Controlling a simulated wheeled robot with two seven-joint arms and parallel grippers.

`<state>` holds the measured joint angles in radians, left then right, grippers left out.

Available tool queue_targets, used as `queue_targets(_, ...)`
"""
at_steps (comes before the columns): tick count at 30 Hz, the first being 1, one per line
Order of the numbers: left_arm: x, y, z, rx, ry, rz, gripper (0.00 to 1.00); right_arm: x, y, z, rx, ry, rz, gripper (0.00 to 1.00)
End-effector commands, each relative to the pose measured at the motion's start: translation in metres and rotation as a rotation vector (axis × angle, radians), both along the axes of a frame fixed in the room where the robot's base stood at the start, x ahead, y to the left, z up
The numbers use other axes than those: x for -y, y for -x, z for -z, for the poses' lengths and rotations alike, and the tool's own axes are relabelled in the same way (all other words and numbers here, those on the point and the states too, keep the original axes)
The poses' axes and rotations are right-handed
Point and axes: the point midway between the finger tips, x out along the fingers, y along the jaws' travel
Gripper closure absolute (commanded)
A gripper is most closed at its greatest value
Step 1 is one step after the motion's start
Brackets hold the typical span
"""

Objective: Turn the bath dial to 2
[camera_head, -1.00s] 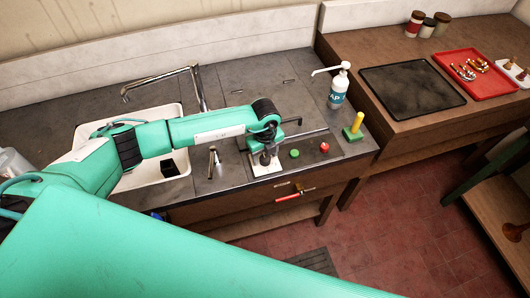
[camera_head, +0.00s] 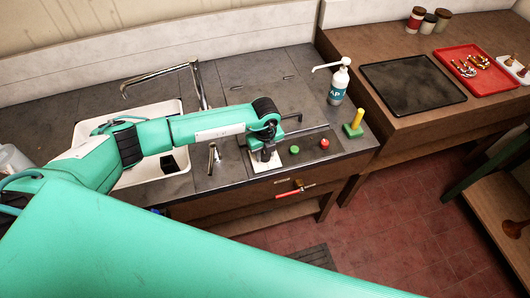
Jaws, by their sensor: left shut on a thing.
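The bath dial sits on a pale square plate (camera_head: 262,168) set in the counter, left of a green button (camera_head: 294,149) and a red button (camera_head: 324,144). My left gripper (camera_head: 266,154) points down over this plate and is shut on the dial. The gripper and wrist hide the dial itself, so its pointer and the numbers cannot be read. My right gripper is not in view.
A sink (camera_head: 150,178) with a tall tap lies under my left arm. A soap bottle (camera_head: 339,85) and a yellow post on a green base (camera_head: 354,124) stand right of the dial. A red tray (camera_head: 478,72) is on the wooden bench.

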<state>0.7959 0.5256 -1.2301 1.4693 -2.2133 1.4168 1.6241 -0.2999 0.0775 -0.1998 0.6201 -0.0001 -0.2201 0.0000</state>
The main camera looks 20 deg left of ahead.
Motion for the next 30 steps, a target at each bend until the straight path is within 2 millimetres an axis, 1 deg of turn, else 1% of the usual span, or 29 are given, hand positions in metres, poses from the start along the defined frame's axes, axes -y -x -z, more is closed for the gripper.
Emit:
queue_targets(1,0.000,-0.001,0.002,0.001,0.000,0.019,0.88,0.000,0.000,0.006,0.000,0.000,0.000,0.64)
queue_targets(8,-0.001,-0.001,0.005,0.003,-0.001,0.173,0.88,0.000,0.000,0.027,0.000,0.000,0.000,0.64)
queue_targets(20,0.000,-0.001,0.006,0.005,-0.002,0.551,0.88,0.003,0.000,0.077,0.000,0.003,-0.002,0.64)
queue_targets(30,-0.001,-0.001,0.006,0.005,-0.002,0.873,0.88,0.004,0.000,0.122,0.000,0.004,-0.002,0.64)
